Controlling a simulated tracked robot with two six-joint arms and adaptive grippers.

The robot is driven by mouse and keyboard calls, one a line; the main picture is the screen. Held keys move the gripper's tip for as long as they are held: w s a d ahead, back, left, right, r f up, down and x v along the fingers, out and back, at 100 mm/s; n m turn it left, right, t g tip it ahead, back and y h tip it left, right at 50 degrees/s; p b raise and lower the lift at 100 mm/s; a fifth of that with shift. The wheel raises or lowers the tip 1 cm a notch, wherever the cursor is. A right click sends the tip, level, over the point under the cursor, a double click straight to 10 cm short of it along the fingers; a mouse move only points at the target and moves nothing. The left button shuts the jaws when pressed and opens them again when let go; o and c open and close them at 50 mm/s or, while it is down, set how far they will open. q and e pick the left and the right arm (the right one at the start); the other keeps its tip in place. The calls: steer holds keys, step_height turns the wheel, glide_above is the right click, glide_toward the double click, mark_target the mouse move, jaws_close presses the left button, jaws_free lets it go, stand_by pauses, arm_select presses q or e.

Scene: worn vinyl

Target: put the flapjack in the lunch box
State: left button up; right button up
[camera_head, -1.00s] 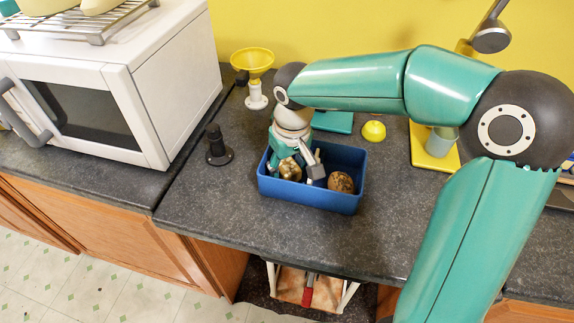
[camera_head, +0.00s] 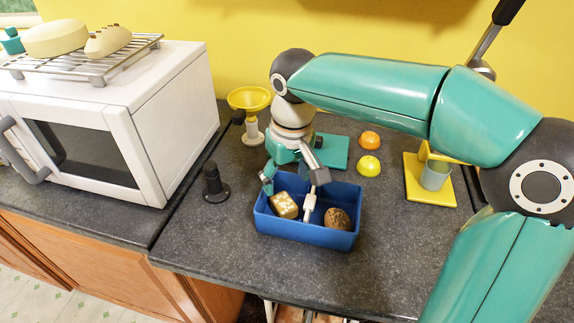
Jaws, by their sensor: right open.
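The blue lunch box (camera_head: 300,232) is an open-topped tub on the dark worktop. The flapjack, a golden-brown block (camera_head: 285,205), lies inside it on the left side, slightly tilted. My right gripper (camera_head: 290,190) is over the box, its fingers spread apart. One finger is at the box's back left edge, the other reaches down to the right of the flapjack. I cannot tell whether either finger touches it. My left gripper is out of view.
A brown speckled round item (camera_head: 337,218) lies in the box's right side. A black pepper-mill-like thing (camera_head: 215,184) stands left, a yellow funnel (camera_head: 250,98) behind. An orange (camera_head: 369,140), a lemon (camera_head: 368,166) and a cup (camera_head: 435,175) stand right. The front worktop is clear.

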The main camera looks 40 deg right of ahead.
steer(key=shift+s+r, duration=0.15)
steer(key=shift+r, duration=1.25)
